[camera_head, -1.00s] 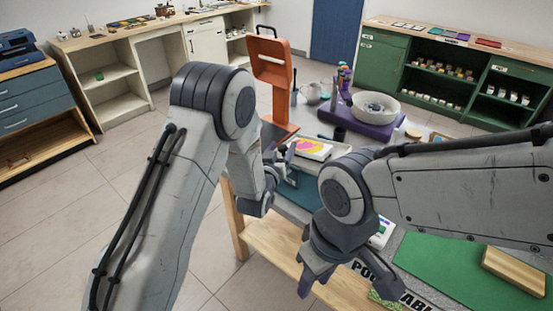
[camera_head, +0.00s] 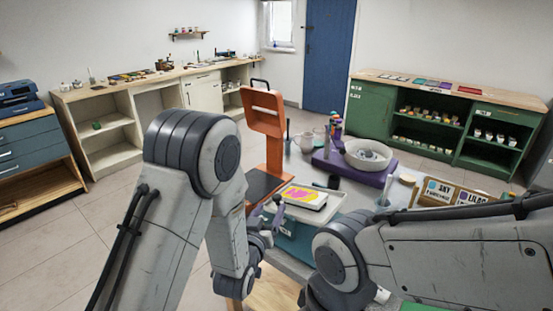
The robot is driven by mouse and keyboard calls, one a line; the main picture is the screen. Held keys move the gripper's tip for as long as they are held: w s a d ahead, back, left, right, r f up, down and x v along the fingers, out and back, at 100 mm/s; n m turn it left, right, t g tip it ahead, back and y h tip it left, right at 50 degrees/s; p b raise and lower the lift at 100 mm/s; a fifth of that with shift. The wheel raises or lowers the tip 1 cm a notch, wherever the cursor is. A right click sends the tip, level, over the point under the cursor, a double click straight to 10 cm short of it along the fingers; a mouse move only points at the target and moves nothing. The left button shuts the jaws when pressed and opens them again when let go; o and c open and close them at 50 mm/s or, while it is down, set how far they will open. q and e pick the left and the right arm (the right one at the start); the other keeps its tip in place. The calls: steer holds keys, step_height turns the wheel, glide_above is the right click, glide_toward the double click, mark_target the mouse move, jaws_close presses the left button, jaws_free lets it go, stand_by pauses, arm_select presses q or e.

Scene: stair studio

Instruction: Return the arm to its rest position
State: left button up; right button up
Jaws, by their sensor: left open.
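My left arm (camera_head: 190,200) comes in from the left and bends down and then forward at the wrist. My left gripper (camera_head: 268,216) is open at the near left edge of the work table, just left of a teal box (camera_head: 296,238) and near a white tile with a pink and yellow pattern (camera_head: 303,197). It appears empty, though the wrist hides part of it. My right arm (camera_head: 450,258) comes in from the right, its wrist joint low in the picture. My right gripper is out of view below.
An orange press-like stand (camera_head: 268,120) rises close behind my left gripper. A purple wheel base with a white bowl (camera_head: 368,158) stands farther back on the table. Lettered signs (camera_head: 452,192) lie at the right. Open floor (camera_head: 110,215) lies left of the table.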

arm_select(q)
steer(key=s+d+m+g, duration=0.2)
steer(key=s+d+g, duration=0.1)
steer(key=s+g, duration=0.3)
steer(key=s+d+m+g, duration=0.2)
steer(key=s+d+g, duration=0.1)
steer(key=s, duration=0.4)
steer(key=s+a+r+m+g+y, duration=0.1)
steer(key=s+a+g, duration=0.2)
steer(key=s, duration=0.7)
steer(key=s+a+r+m+g+y, duration=0.1)
steer(key=s+a+g, duration=0.3)
steer(key=s, duration=0.6)
steer(key=shift+s+r+m+y, duration=0.25)
steer(key=shift+r+m+y, duration=0.1)
steer(key=shift+m+y, duration=0.2)
stand_by(4.2)
